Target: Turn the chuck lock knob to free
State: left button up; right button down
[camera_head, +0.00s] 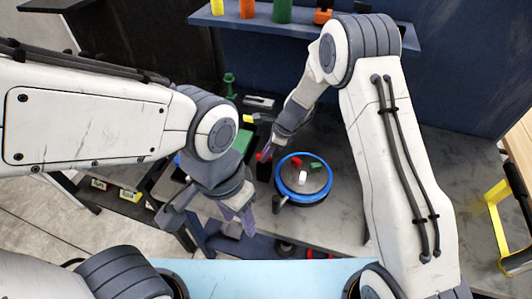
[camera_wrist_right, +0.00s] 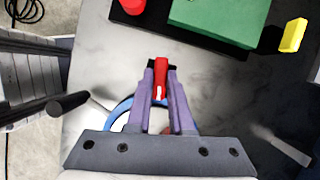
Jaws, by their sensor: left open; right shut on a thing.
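The round chuck (camera_head: 318,180) is a dark disc with a blue rim, and red, green and white pieces stand on it. Its blue rim also shows behind my fingers in the right wrist view (camera_wrist_right: 119,116). A red knob (camera_wrist_right: 160,75) with a white mark sits between my right gripper's purple fingertips (camera_wrist_right: 160,72). The right gripper is shut on it, and the fingers hide its sides. In the head view, the right gripper (camera_head: 266,150) is at the black block (camera_head: 264,172) left of the chuck. My left gripper (camera_head: 236,222) is open and empty, lower left of the chuck.
A green box (camera_wrist_right: 215,18), another red round part (camera_wrist_right: 133,5) and a yellow block (camera_wrist_right: 292,35) lie beyond the red knob. A dark handle (camera_wrist_right: 68,106) sticks out at left. A blue shelf (camera_head: 350,32) with bottles spans the back. Grey table right of the chuck is clear.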

jog(key=n+g, duration=0.1)
jog(key=n, duration=0.2)
jog(key=shift+w+n, duration=0.15)
jog(key=shift+n, duration=0.15)
jog(key=n+g+b, duration=0.1)
jog(key=n, duration=0.2)
jog(key=shift+w+n+g+h, duration=0.1)
jog(key=shift+n+g+h, duration=0.2)
jog(key=shift+g, duration=0.1)
jog(key=n+g+h+b, duration=0.1)
jog(key=n, duration=0.3)
jog(key=shift+w+n+b, duration=0.1)
jog(key=shift+n+b, duration=0.2)
jog(key=shift+a+n+g+h+b, duration=0.1)
jog(key=shift+n+g+h+b, duration=0.5)
jog(key=shift+n, duration=1.3)
jog(key=c, duration=0.8)
grip_release()
